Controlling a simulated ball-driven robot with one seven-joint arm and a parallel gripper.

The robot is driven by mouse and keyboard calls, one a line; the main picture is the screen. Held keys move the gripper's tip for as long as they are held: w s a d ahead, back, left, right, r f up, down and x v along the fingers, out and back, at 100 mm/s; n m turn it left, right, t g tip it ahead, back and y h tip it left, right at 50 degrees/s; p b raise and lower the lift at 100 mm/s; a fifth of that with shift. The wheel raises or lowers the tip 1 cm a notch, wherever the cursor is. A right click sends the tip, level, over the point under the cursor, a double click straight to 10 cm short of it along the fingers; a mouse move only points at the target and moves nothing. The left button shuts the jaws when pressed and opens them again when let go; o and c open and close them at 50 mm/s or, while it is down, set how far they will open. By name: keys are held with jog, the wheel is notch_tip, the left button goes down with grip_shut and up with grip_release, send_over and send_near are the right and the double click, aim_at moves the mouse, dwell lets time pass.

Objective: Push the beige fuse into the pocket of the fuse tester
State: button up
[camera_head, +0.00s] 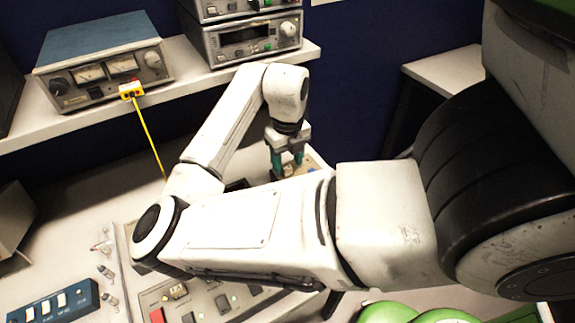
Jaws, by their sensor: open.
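My gripper (287,164) points down at the middle of the view, its two teal fingertips apart. It is over a light-coloured device, partly seen, with small beige and blue parts on top. I cannot tell whether one of these is the beige fuse, or whether the fingers touch anything. A grey panel (239,301) with a red button and several dark switches lies below my arm; my arm covers much of it. I cannot tell whether this panel or the device under my gripper belongs to the fuse tester. The pocket is not discernible.
Several small clear parts (105,271) lie on the bench at left, near a blue switch box (57,303). A shelf behind holds a blue-topped meter (103,62) with a yellow cable (148,137) hanging down, and stacked instruments (252,38). Green objects (415,312) are at the bottom right.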

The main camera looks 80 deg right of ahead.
aim_at(288, 168)
notch_tip(288, 168, up, 5)
jog(key=shift+r, duration=0.1)
dwell(0.9)
